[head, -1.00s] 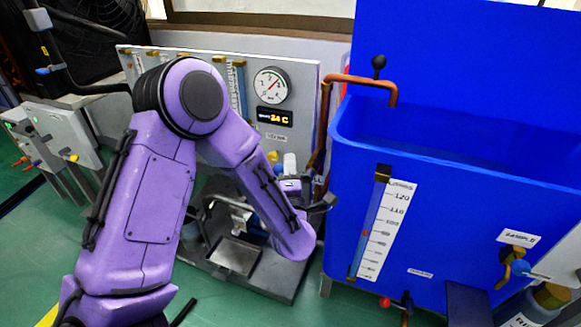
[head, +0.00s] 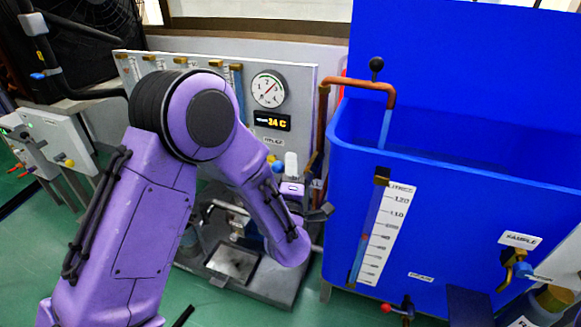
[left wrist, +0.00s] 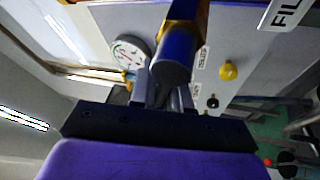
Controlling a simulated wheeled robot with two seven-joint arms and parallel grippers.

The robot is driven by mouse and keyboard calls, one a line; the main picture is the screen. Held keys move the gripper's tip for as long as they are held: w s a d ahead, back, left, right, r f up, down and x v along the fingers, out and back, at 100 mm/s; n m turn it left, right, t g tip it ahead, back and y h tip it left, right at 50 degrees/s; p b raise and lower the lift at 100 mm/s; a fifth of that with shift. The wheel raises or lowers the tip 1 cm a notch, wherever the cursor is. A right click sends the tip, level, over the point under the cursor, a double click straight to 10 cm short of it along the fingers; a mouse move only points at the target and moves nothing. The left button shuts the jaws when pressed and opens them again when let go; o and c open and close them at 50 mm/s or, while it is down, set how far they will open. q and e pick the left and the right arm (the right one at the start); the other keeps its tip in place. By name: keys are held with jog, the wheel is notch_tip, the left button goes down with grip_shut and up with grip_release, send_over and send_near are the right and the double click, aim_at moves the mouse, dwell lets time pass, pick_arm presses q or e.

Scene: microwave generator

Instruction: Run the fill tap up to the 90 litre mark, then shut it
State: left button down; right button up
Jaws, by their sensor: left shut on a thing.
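The blue tank (head: 450,240) stands at the right. A copper spout (head: 362,84) bends over its rim, and a thin blue stream (head: 385,128) falls from it into the tank. The white level scale (head: 386,235) on the tank front shows 120 and 110 near its top; lower figures are too small to read surely. A red mark sits on the sight tube (head: 366,236) beside it; the water level is unclear. My left gripper (head: 314,209) is shut on a blue tap handle (left wrist: 171,62) near a FILL label (left wrist: 286,12). My right gripper is out of view.
A grey panel with a dial gauge (head: 269,89) and a 24 C display (head: 272,121) stands behind my left arm. A sample tap (head: 515,262) and a red-tipped valve (head: 388,308) sit low on the tank.

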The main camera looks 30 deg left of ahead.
pick_arm(q)
jog(key=c, duration=1.2)
grip_release()
jog(key=shift+s+a, duration=0.1)
jog(key=shift+a, duration=0.15)
jog(key=v, duration=1)
jog(key=shift+s+d+f+b, duration=0.1)
jog(key=shift+s+b, duration=0.2)
